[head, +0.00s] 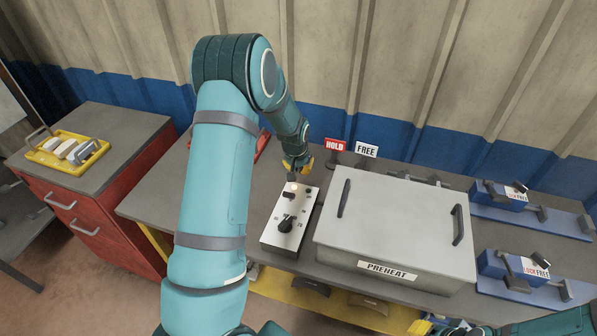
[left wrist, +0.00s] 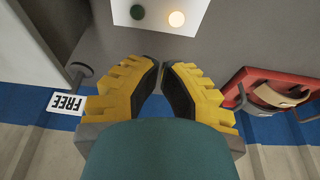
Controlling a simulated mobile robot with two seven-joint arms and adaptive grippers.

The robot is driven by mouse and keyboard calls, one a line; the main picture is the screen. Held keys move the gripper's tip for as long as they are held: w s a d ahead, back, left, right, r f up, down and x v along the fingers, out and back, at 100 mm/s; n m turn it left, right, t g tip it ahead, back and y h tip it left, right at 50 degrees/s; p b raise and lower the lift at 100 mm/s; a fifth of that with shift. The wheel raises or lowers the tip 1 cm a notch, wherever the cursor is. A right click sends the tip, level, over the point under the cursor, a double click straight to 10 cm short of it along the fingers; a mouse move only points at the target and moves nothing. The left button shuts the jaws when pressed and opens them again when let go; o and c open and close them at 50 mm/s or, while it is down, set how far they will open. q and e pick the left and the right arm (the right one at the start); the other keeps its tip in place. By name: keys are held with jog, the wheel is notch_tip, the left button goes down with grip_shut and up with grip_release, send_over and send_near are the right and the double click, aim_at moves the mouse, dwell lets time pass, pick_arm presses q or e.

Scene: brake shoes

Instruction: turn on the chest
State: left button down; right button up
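The chest (head: 395,220) is a grey box labelled PREHEAT, with its lid closed and dark handles on top. Left of it stands a pale control box (head: 276,240) with a black knob (head: 287,224). At its far end a round lamp (head: 291,187) glows warm white beside a dark button (head: 308,190). Both also show in the left wrist view, as the lit lamp (left wrist: 176,18) and a dark green button (left wrist: 137,12). My left gripper (head: 297,166) is just beyond that end, fingertips together and empty (left wrist: 162,66). My right gripper (head: 420,327) is mostly cut off at the bottom edge.
Red HOLD (head: 335,145) and white FREE (head: 367,150) signs stand behind the chest. Blue fixtures (head: 520,268) are at the right. A red holder (left wrist: 275,95) lies near the wall. A yellow tray (head: 68,152) with pale parts sits on the red cabinet (head: 85,220) at left.

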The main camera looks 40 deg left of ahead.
pick_arm(q)
jog(key=s+d+r, duration=0.2)
jog(key=s+r, duration=0.4)
jog(key=r, duration=0.1)
jog(key=shift+r, duration=0.2)
pick_arm(e)
jog(key=shift+s+d+r, duration=0.15)
jog(key=shift+s+r, duration=0.15)
pick_arm(q)
jog(key=shift+a, duration=0.1)
